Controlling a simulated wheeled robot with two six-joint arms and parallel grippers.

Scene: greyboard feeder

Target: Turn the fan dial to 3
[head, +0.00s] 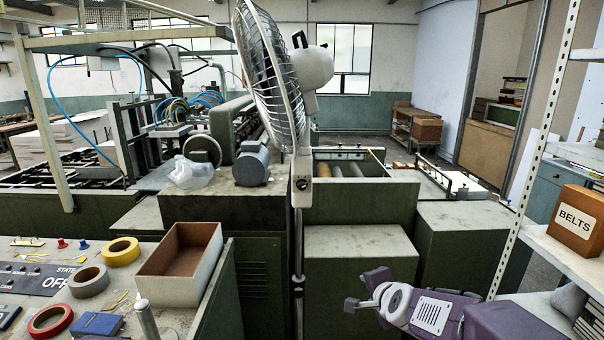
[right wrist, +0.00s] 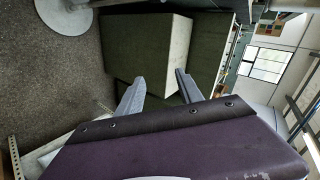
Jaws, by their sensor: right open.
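A white pedestal fan (head: 318,68) stands upright in the middle of the head view, its caged head turned to the left. Its fan dial (head: 301,184) is a small dark knob on the white control box on the pole; its setting is too small to read. My right gripper (head: 363,290) is open and empty, lower and to the right of the dial, apart from the fan. In the right wrist view, the two grey fingers (right wrist: 158,92) are spread with nothing between them. The fan's round white base (right wrist: 62,16) shows at the upper left there. My left gripper is not in view.
A panel desk with tape rolls (head: 122,251) and an open box (head: 180,262) is at the left. Green machine cabinets (head: 360,262) stand behind the pole. A shelf rack with a BELTS box (head: 574,218) is at the right. Floor (right wrist: 70,85) is clear near the fan base.

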